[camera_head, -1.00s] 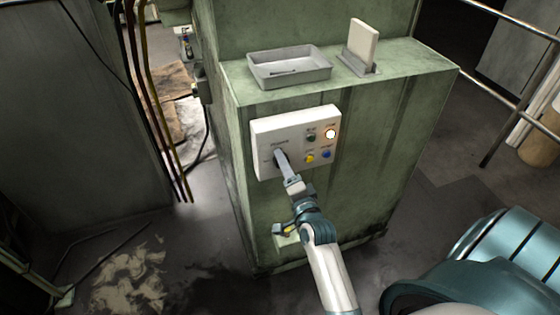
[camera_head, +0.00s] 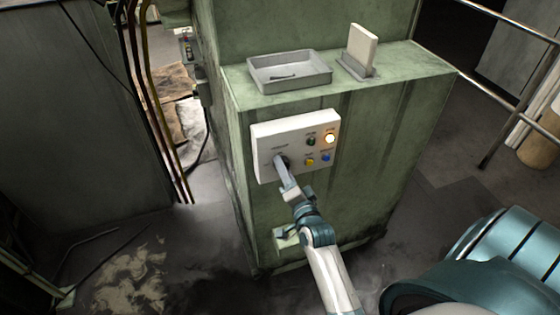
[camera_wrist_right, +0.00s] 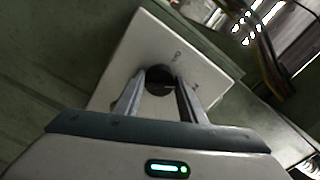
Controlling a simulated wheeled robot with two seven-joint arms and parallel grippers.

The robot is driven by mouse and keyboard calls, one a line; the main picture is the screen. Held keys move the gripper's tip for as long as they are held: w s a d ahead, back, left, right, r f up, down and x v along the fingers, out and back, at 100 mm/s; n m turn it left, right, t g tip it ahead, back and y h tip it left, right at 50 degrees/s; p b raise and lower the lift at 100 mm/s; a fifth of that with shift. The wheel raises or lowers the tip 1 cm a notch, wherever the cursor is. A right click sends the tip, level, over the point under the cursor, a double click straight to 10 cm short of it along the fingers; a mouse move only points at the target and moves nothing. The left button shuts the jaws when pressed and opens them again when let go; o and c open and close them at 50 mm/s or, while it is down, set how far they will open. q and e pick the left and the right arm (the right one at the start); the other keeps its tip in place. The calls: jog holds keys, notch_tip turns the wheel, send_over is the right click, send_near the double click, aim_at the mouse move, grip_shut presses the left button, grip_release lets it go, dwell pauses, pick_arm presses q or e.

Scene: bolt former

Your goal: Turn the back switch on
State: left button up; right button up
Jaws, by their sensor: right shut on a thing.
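A white control panel (camera_head: 265,138) is on the front face of the green machine cabinet. Its dark round rotary switch (camera_head: 287,160) is at the lower left of the panel, partly hidden by my right gripper (camera_head: 281,164). In the right wrist view the dark switch (camera_wrist_right: 158,80) lies between the two fingertips of my right gripper (camera_wrist_right: 158,88), which is shut on it. Small printed marks show beside the switch, too blurred to read. My left gripper is not in view.
A grey tray (camera_head: 290,82) and a white plate in a holder (camera_head: 362,45) stand on the cabinet (camera_head: 405,100). Metal rails (camera_head: 510,95) are at right.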

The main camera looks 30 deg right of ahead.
jog(key=m, duration=0.3)
jog(key=shift+p, duration=0.35)
jog(key=m+p, duration=0.1)
jog(key=m, duration=0.3)
jog(key=shift+f, duration=0.1)
